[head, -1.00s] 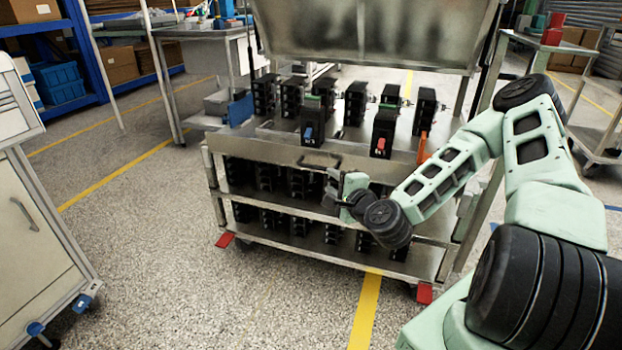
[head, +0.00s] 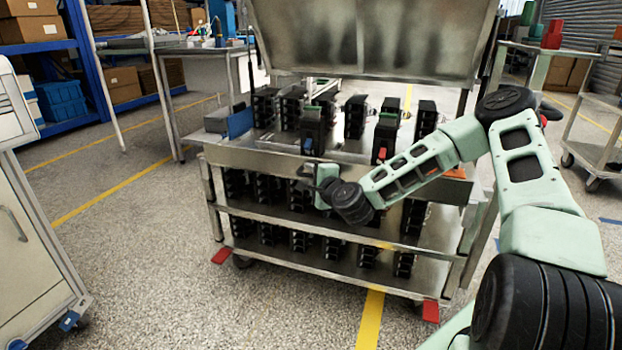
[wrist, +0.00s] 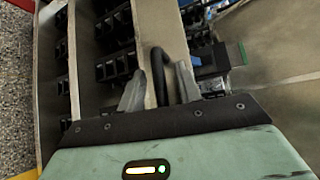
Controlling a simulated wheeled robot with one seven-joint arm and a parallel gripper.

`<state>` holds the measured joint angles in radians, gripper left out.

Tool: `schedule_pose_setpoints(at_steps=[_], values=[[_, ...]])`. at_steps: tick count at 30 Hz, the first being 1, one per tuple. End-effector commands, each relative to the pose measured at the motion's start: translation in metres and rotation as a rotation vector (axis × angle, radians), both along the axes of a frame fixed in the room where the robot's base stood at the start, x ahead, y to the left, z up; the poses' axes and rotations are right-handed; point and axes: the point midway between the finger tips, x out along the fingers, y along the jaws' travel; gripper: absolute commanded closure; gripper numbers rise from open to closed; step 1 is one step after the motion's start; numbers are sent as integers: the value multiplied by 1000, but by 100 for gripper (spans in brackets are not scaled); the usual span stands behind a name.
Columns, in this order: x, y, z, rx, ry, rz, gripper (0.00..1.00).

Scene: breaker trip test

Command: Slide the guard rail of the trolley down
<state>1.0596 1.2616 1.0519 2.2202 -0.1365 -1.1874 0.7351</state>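The trolley's guard rail (head: 245,160) is the metal panel across the front of its top deck. A dark handle (head: 303,164) sticks out from the rail, partly hidden by my gripper (head: 311,173). In the wrist view the handle (wrist: 158,62) is a black bar on the pale rail (wrist: 145,25). It lies between the two grey fingers of my gripper (wrist: 160,88), with a gap beside it. The fingers look open around the handle. Whether either finger touches it, I cannot tell.
Black breakers (head: 312,128) stand on the top deck, and several more fill the shelves below. A raised metal panel (head: 375,35) hangs above the deck. A white cabinet (head: 30,240) stands at left. Floor between cabinet and trolley is clear.

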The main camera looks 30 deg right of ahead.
Motion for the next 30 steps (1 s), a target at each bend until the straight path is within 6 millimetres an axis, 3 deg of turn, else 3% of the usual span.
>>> schedule_pose_setpoints(at_steps=[5,9,16,24,30], values=[[0,0,0,0,0,0,66],[0,0,0,0,0,0,100],[0,0,-5,0,1,-1,100],[0,0,-56,1,5,0,100],[-1,-1,-67,0,3,-2,100]])
